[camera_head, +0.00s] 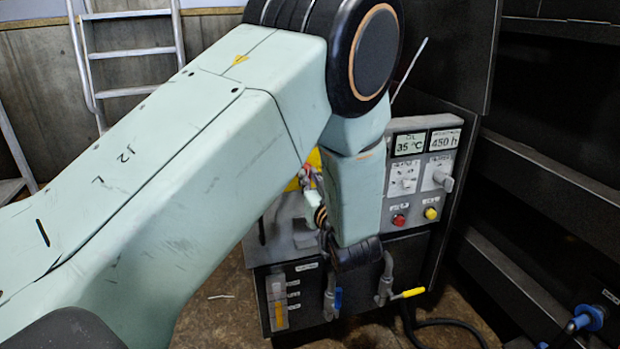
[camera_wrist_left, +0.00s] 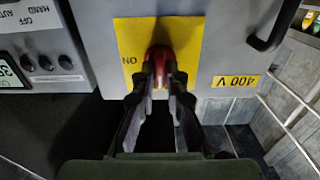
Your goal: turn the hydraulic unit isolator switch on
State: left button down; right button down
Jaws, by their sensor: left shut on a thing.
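The isolator switch shows in the left wrist view as a red handle (camera_wrist_left: 160,55) on a yellow plate (camera_wrist_left: 133,32), on a grey box (camera_wrist_left: 225,60). The picture is upside down there; the word ON stands on the plate to the left of the handle. The handle looks roughly upright in that view. My left gripper (camera_wrist_left: 161,82) is shut on the red handle, one finger on each side. In the head view my left arm covers the switch and most of the gripper; only a sliver of the yellow plate (camera_head: 314,158) shows. My right gripper is not in view.
A control panel (camera_head: 412,188) with displays, knobs, a red and a yellow button is right of my arm. Pipes with a blue and a yellow valve handle (camera_head: 408,294) are below. A ladder (camera_head: 130,53) stands at the back left. A 400 V label (camera_wrist_left: 237,81) is on the box.

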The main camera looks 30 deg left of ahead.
pick_arm(q)
jog(key=shift+r, duration=0.1)
jog(key=shift+r+m+p, duration=0.1)
jog(key=shift+m+p, duration=0.4)
jog(key=shift+p, duration=0.45)
jog(key=m+p, duration=0.5)
jog(key=shift+w+p, duration=0.1)
jog(key=shift+p, duration=0.25)
jog(key=shift+m+p, duration=0.7)
jog(key=shift+m, duration=0.2)
jog(key=m+p, duration=0.2)
jog(key=m, duration=0.2)
jog(key=shift+w+d+m+p, duration=0.1)
jog(key=shift+m+p, duration=0.2)
jog(key=shift+p, duration=0.05)
jog(key=m+p, duration=0.1)
jog(key=m, duration=0.2)
jog(key=shift+f+m+p, duration=0.2)
jog(key=shift+m+p, duration=0.2)
jog(key=shift+m, duration=0.8)
